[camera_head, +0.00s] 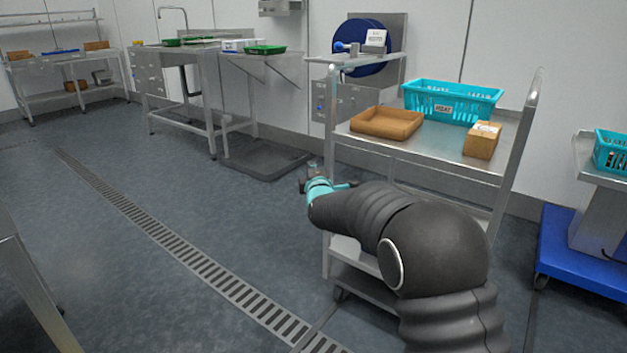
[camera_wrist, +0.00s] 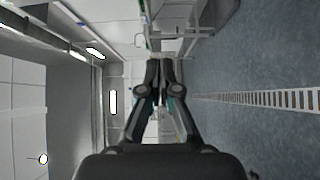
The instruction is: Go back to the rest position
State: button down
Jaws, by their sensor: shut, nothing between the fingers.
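My gripper (camera_wrist: 160,66) is in the middle of the wrist view, with its fingertips together and nothing between them. In the head view, my gripper (camera_head: 308,181) is small at the end of my dark sleeved arm, which reaches left in front of the metal cart (camera_head: 424,154). The gripper is in free air, apart from the things on the cart. The wrist view is turned sideways and shows floor, wall and ceiling lights.
The cart holds a brown tray (camera_head: 387,123), a turquoise crate (camera_head: 452,102) and a cardboard box (camera_head: 482,141). A blue platform (camera_head: 580,255) stands at right. Steel tables (camera_head: 180,60) line the back wall. The floor around the drain grate (camera_head: 170,238) is clear.

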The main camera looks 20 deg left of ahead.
jog(key=v, duration=0.6)
jog(key=s+d+f+m+g+h, duration=0.1)
jog(key=s+f+m+g, duration=0.2)
jog(key=f, duration=0.3)
jog(key=s+d+f+m+g+h, duration=0.1)
jog(key=s+f+m+g, duration=0.15)
jog(key=f, duration=0.45)
jog(key=s+d+f+m+g+h, duration=0.1)
jog(key=s+d+m+g+h, duration=0.15)
jog(key=s+d+m, duration=0.35)
jog(key=s+d+r+m+h, duration=0.1)
jog(key=s+d+r+m, duration=0.3)
jog(key=s+d, duration=0.5)
jog(key=s+d+r+m+g+h, duration=0.1)
jog(key=s+d+r+m, duration=0.3)
jog(key=s+d, duration=0.5)
jog(key=s+d+r+m+h+p, duration=0.1)
jog(key=s+d+r+m, duration=0.3)
jog(key=s+d, duration=0.6)
jog(key=d+h, duration=0.1)
jog(key=d, duration=0.9)
jog(key=shift+d+m+g+h, duration=0.3)
jog(key=shift+m+g+h, duration=0.05)
jog(key=shift+g, duration=0.05)
